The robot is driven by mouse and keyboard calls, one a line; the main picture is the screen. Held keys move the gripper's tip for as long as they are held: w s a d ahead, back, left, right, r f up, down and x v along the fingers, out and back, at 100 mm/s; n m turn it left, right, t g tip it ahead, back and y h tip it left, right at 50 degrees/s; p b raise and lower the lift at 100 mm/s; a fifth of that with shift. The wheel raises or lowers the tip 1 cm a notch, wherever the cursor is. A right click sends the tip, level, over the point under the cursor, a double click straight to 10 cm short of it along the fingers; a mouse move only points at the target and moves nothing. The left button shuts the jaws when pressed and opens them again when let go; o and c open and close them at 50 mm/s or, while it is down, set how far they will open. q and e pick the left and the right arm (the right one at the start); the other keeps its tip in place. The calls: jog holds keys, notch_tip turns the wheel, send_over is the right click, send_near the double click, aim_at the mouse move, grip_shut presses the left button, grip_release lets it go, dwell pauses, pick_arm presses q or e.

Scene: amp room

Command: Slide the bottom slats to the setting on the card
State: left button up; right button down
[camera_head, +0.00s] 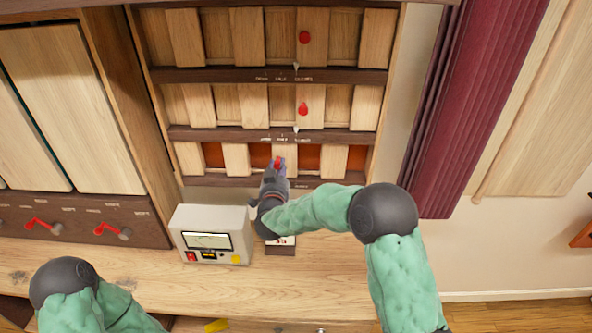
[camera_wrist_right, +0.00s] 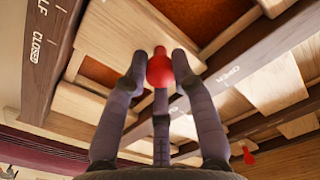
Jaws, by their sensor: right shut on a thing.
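The bottom row of pale wooden slats (camera_head: 236,158) is in a dark frame in the head view, with orange-red gaps (camera_head: 213,155) between the slats. A red knob (camera_head: 277,162) on this row also shows in the wrist view (camera_wrist_right: 160,68). My right gripper (camera_head: 278,166) is shut on the knob; its fingers (camera_wrist_right: 158,75) stand around it in the wrist view. The marks above the row are too small to read surely in the head view. A card (camera_head: 281,248) on the desk is partly hidden by my right arm. My left gripper is out of view.
Two upper slat rows have red knobs (camera_head: 303,109) (camera_head: 304,37). A white meter box (camera_head: 212,234) stands on the wooden desk (camera_head: 150,265), just left of my right arm. Red-handled levers (camera_head: 43,225) are on the left cabinet. A maroon curtain (camera_head: 470,110) hangs at right.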

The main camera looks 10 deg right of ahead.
jog(key=shift+w+a+r, duration=0.15)
jog(key=shift+a+r, duration=0.25)
jog(key=shift+d+r, duration=0.1)
jog(key=shift+d, duration=0.05)
jog(key=c, duration=1)
grip_release()
jog(key=shift+a, duration=0.2)
jog(key=shift+f, duration=0.25)
jog(key=shift+s+a, duration=0.1)
jog(key=shift+s, duration=0.3)
jog(key=v, duration=1.1)
jog(key=shift+s+a+r, duration=0.1)
jog(key=shift+r, duration=0.05)
